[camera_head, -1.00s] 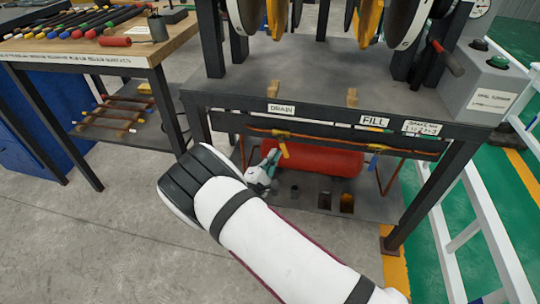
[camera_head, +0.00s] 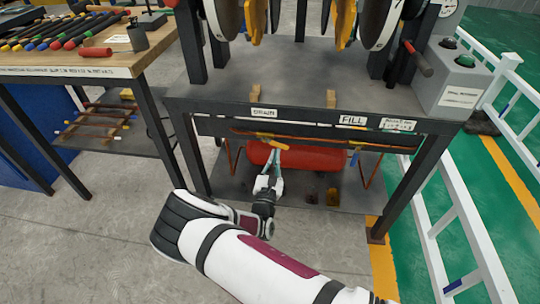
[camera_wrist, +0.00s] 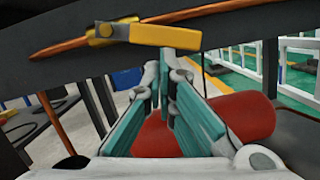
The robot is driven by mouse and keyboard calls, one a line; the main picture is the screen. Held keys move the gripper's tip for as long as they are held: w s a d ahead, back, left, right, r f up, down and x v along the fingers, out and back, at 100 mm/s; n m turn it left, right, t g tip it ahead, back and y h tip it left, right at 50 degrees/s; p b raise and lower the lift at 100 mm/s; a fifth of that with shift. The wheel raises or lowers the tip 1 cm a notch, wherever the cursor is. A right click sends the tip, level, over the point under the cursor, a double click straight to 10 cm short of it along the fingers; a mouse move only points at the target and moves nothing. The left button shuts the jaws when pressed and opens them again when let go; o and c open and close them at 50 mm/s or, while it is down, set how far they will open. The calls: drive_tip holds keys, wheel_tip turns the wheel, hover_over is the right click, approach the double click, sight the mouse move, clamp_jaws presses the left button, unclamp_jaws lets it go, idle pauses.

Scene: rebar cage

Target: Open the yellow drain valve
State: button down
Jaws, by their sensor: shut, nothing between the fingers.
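The yellow drain valve handle (camera_head: 266,141) sits on the copper pipe under the table's front edge, below the left label. In the wrist view the yellow handle (camera_wrist: 165,35) lies nearly in line with the pipe, its free end to the right. My gripper (camera_head: 275,160) points up at it from below. In the wrist view my gripper (camera_wrist: 167,68) has its teal-padded fingers shut with nothing between them, the tips just under the handle. I cannot tell whether they touch it.
A red tank (camera_head: 325,160) lies behind my gripper on the lower shelf. A FILL label (camera_head: 352,120) is to the right on the dark table edge. A tool bench (camera_head: 60,71) stands at left and a white railing (camera_head: 455,215) at right. Grey floor is open in front.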

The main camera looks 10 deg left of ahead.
drive_tip(key=shift+d+r+n+y+p, duration=0.3)
drive_tip(key=shift+d+r+n+p, duration=0.3)
drive_tip(key=shift+n+p, duration=0.25)
drive_tip(key=shift+f, duration=0.1)
drive_tip(key=s+f, duration=0.6)
drive_tip(key=s, duration=0.3)
drive_tip(key=shift+s+a+b, duration=0.3)
drive_tip(key=shift+s+b, duration=0.05)
drive_tip(key=shift+b, duration=0.1)
